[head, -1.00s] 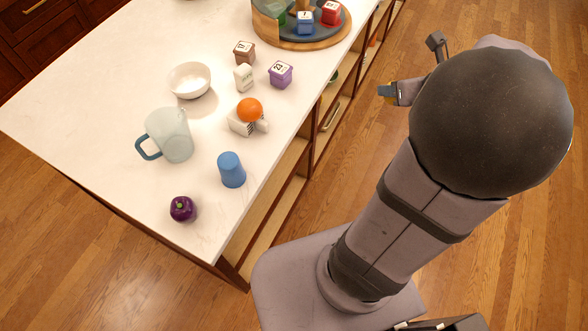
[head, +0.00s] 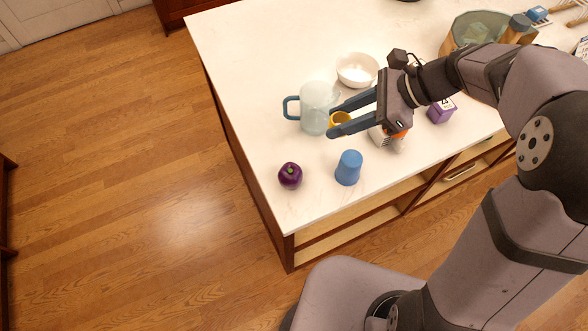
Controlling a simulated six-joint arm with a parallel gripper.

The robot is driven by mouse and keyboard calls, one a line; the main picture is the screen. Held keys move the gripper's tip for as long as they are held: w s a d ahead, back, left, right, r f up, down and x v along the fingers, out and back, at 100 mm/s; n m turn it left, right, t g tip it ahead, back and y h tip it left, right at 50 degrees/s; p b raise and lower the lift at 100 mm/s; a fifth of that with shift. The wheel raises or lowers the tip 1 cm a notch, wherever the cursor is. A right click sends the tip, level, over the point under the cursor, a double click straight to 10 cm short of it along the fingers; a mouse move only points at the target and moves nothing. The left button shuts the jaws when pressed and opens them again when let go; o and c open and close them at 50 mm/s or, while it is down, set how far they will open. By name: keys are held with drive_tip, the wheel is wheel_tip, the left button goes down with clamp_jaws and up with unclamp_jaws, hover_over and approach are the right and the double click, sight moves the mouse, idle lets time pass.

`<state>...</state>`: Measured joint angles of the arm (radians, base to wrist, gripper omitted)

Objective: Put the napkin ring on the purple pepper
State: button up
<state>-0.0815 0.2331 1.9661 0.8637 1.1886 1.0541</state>
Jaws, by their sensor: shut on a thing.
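My gripper (head: 335,121) is above the counter, pointing left, behind and to the right of the pepper. It is shut on the yellow napkin ring (head: 341,118), which sits between the two fingers. The ring is apart from the pepper, and the fingers hide part of it.
A blue cup (head: 348,168) stands just right of the pepper. A glass jug (head: 315,108) with a blue handle and a white bowl (head: 357,69) stand behind. Counter left of the jug is clear.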

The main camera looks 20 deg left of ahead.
sight(290, 172)
drive_tip(key=s+a+n+g+h, duration=0.2)
drive_tip(key=s+a+n+g, duration=0.25)
drive_tip(key=s+a, duration=0.4)
drive_tip(key=shift+n+t, duration=0.35)
drive_tip(key=shift+n, duration=0.1)
drive_tip(key=shift+w+f+p, duration=0.15)
drive_tip(key=shift+f+p, duration=0.9)
drive_tip(key=shift+f, duration=3.8)
drive_tip(key=shift+f, duration=0.2)
drive_tip(key=o, duration=1)
drive_tip(key=shift+r, duration=0.1)
